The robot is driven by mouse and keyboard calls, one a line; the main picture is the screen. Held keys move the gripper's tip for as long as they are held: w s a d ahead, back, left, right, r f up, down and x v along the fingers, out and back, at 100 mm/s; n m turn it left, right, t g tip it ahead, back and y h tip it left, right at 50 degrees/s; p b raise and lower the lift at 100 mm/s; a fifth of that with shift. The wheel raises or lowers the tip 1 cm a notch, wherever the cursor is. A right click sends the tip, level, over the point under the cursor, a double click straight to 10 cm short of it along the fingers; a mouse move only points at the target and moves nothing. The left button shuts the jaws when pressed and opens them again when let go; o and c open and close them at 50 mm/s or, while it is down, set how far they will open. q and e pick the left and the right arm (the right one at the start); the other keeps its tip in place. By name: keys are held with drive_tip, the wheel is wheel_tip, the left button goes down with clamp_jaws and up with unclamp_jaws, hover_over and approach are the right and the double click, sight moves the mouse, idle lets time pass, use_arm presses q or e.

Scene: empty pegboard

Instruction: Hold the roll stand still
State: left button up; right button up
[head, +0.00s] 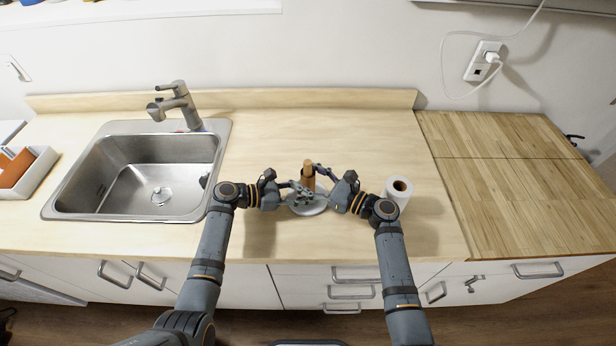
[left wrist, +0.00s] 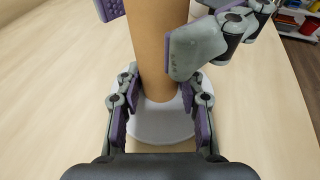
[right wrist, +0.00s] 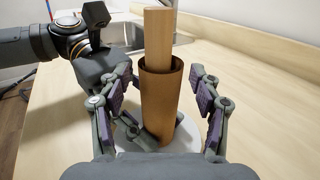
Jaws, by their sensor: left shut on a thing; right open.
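The roll stand has a round pale base (head: 306,204) and an upright light wooden post (right wrist: 158,35). A brown cardboard tube (right wrist: 160,98) sits around the post, with the post's top sticking out. My left gripper (head: 300,187) is shut on the stand low down, just above the base; its fingers flank the foot of the tube (left wrist: 160,45) in the left wrist view. Whether they press on the tube or on the post is hidden. My right gripper (right wrist: 160,88) is open, with one finger on each side of the tube and gaps between.
A white paper roll (head: 398,196) stands upright right of my right gripper. A steel sink (head: 128,214) with a tap (head: 178,104) is at the left. A wooden board (head: 530,190) covers the right end. The counter (head: 290,125) behind the stand is clear.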

sight(308, 161)
clamp_jaws()
use_arm(q)
drive_tip(key=shift+s+a+f, duration=0.1)
drive_tip(key=shift+f, duration=0.15)
use_arm(e)
drive_tip(key=shift+r, duration=2.05)
use_arm(q)
drive_tip(key=c, duration=0.3)
use_arm(e)
drive_tip(key=shift+r, duration=0.25)
use_arm(q)
drive_tip(key=shift+r, duration=0.3)
clamp_jaws()
use_arm(e)
drive_tip(key=shift+r, duration=1.7)
wheel_tip(308, 161, up, 9)
use_arm(q)
drive_tip(key=o, duration=1)
unclamp_jaws()
